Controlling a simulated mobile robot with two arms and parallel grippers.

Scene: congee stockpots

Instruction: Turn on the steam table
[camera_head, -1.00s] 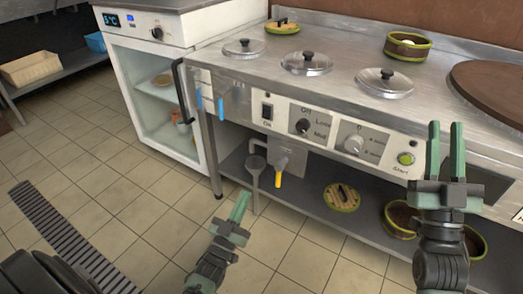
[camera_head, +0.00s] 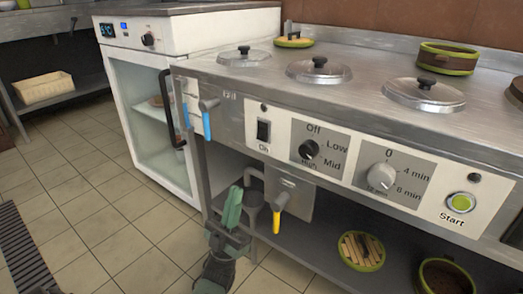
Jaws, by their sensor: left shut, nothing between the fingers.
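The steam table (camera_head: 230,75) is a steel counter with a control panel on its front. The panel has a black rocker switch (camera_head: 263,131) labelled "On", a black knob (camera_head: 308,150) marked Off, Low and Mid, a grey timer knob (camera_head: 379,177) and a green Start button (camera_head: 461,202). I cannot tell clearly which way the black knob points. My left gripper (camera_head: 232,205) is shut and empty, below and left of the switch, in front of the lower shelf and apart from the panel. My right gripper is out of view.
Lidded pots (camera_head: 318,70) are set in the top. A blue-handled valve (camera_head: 207,122) is left of the switch; a yellow-handled tap (camera_head: 279,212) hangs below, right of my left gripper. A glass-door fridge (camera_head: 142,110) stands left. Tiled floor (camera_head: 90,210) is free.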

